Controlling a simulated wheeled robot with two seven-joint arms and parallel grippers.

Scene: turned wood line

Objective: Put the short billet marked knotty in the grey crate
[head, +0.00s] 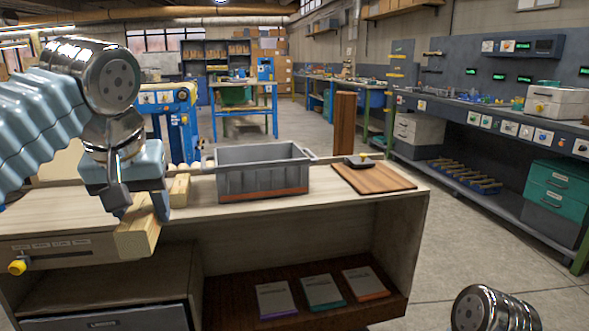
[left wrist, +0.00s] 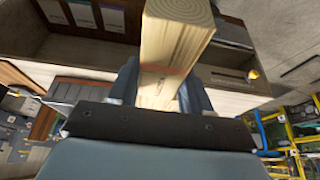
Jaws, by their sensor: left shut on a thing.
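My left gripper (head: 148,208) is shut on a pale square wooden billet (head: 138,240), at the left part of the bench. In the left wrist view the billet (left wrist: 176,42) sits between the two fingers of the left gripper (left wrist: 160,92), with its ringed end grain facing the camera. A reddish line and small dark marks show on its side, too small to read. The grey crate (head: 262,181) stands on the bench to the right of the gripper, open at the top, with an orange strip along its base.
More pale wood (head: 180,187) lies between the gripper and the crate. A brown board (head: 385,180) with a small dark object on it lies right of the crate, and a dark brown post (head: 344,123) stands behind. A lower shelf (head: 335,313) holds three booklets.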

